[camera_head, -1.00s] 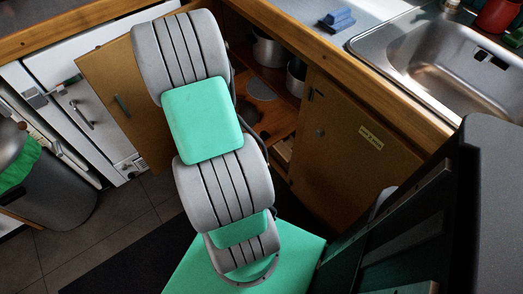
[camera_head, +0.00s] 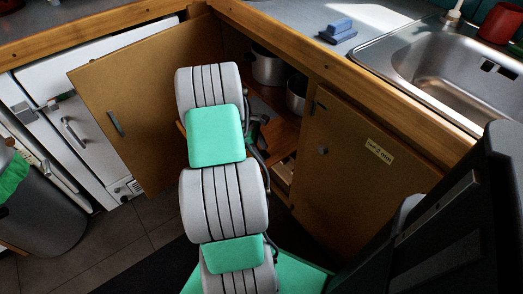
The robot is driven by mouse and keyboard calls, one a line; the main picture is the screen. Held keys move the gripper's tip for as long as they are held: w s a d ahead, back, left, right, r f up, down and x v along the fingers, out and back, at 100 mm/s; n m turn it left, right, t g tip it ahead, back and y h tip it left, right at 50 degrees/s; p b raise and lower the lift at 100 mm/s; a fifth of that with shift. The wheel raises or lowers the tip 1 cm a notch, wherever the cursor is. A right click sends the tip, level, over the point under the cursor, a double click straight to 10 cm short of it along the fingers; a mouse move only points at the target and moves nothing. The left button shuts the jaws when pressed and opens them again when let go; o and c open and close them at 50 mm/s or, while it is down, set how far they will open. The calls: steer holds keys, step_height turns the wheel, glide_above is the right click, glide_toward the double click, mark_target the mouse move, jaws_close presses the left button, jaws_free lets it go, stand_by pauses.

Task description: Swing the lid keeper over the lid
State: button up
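No lid and no lid keeper can be made out for certain. My arm stands across the middle of the view and hides part of the open cupboard (camera_head: 222,30). A small dark part that may be my gripper (camera_head: 257,128) shows just right of the arm, in front of the cupboard opening. Its fingers cannot be made out, nor whether it touches anything. A small dark latch-like fitting (camera_head: 318,104) sits at the upper left edge of the right cupboard door (camera_head: 345,165).
The left door (camera_head: 150,100) stands open. Metal pots (camera_head: 266,68) stand inside the cupboard. Above are a worktop with a blue sponge-like block (camera_head: 337,29) and a steel sink (camera_head: 425,65). A grey bin (camera_head: 45,215) stands at left. Some tiled floor (camera_head: 130,240) is clear.

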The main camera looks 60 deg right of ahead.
jaws_close()
stand_by(1.3)
